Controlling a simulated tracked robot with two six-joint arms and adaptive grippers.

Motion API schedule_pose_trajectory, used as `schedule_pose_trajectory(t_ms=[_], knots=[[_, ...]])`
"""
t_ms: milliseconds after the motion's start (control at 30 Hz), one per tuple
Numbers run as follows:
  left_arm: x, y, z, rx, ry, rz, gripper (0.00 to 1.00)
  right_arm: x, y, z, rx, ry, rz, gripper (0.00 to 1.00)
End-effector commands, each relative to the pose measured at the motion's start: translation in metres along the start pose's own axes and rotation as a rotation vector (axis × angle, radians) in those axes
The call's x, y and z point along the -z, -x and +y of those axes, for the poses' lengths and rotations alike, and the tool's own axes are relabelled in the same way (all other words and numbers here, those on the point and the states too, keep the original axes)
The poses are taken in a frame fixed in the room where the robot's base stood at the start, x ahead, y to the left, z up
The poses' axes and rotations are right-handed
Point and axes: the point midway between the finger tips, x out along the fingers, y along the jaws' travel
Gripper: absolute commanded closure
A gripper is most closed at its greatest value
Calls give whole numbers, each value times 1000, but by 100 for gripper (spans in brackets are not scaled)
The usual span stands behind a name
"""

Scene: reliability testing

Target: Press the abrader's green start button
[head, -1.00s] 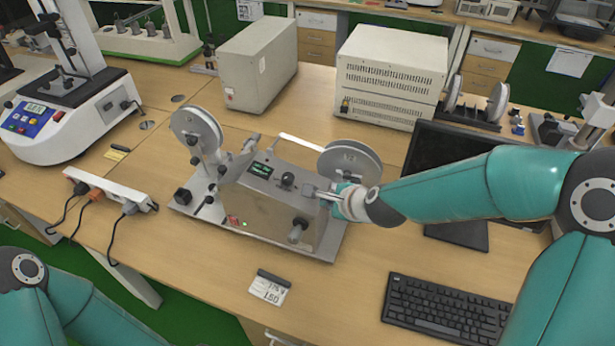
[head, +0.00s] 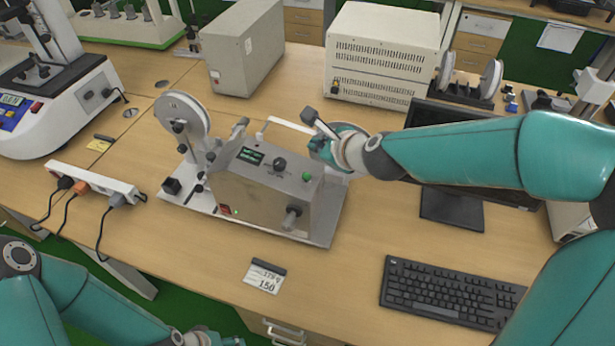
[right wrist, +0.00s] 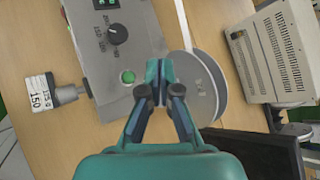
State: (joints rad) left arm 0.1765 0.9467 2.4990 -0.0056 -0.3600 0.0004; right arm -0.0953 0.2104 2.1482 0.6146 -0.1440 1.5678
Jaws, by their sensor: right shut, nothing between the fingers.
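The abrader (head: 262,197) is a grey metal box on a base plate, with a lit display, a black knob and reels. Its green start button (head: 307,176) is on the top panel near the right end. It also shows in the right wrist view (right wrist: 128,76), left of the fingertips and uncovered. My right gripper (head: 317,146) is shut and empty, above and behind the button in the head view, apart from it. Its closed fingers show in the wrist view (right wrist: 158,68). My left gripper (head: 208,338) is partly cut off at the bottom edge; its jaws are unclear.
A black keyboard (head: 450,292) lies at front right, with a monitor (head: 450,208) under my right arm. A power strip (head: 97,182) is left of the abrader. A label card (head: 265,277) lies in front. Bare table lies between card and keyboard.

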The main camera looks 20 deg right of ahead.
Motion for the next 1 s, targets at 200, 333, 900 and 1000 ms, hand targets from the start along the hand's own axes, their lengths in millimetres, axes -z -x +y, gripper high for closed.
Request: schedule_pose_trajectory(t_ms=[200, 333, 900, 1000], knots=[[0, -26, -10, 0, 0, 0, 46, 17, -22, 17, -1, 3, 0, 100], [0, -40, -15, 0, 0, 0, 46, 26, -35, 26, -1, 2, 0, 100], [0, -61, -22, 0, 0, 0, 46, 38, -53, 39, -1, 3, -1, 100], [0, -61, -22, 0, 0, 0, 46, 38, -53, 39, -1, 3, -1, 100]])
